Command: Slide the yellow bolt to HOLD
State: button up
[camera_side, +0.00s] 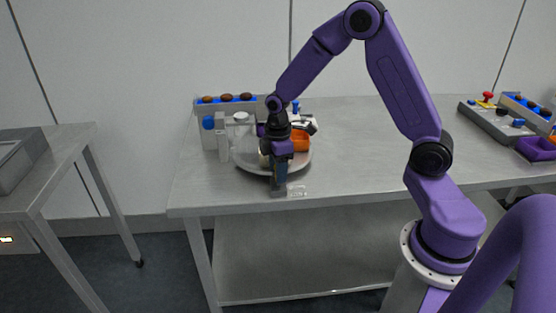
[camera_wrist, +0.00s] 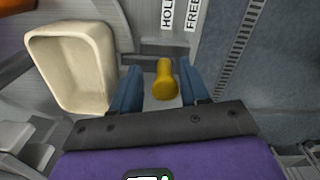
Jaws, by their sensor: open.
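The yellow bolt (camera_wrist: 163,80) shows in the wrist view as a knob between the two blue fingers of my gripper (camera_wrist: 165,85). The fingers stand apart, one on each side of the bolt, with a visible gap on both sides. Whether they touch it lower down I cannot tell. A label plate (camera_wrist: 180,18) just beyond the bolt reads HOLD on the left and FREE on the right. In the side view my gripper (camera_side: 279,188) points down at the front edge of the round turntable (camera_side: 247,166); the bolt is hidden there.
A cream cup (camera_wrist: 73,65) stands close to the left finger. An orange cup (camera_side: 300,140) is on the turntable. A rack with brown dates (camera_side: 227,98) stands behind. The table (camera_side: 370,150) is clear to the right, up to a grey control box (camera_side: 490,122).

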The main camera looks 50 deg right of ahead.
notch_tip(320, 180, up, 17)
jog(key=shift+r, duration=0.2)
dwell(0.3)
jog(key=s+a+f, duration=0.1)
jog(key=s+a, duration=0.2)
jog(key=s, duration=0.6)
jog(key=s+a+f, duration=0.2)
jog(key=s, duration=0.7)
jog(key=s+a+f, duration=0.2)
jog(key=s+a, duration=0.1)
jog(key=s, duration=0.6)
jog(key=shift+s+a+f+n, duration=0.2)
jog(key=shift+a+f+n, duration=0.05)
jog(key=shift+a+n, duration=0.1)
dwell(0.3)
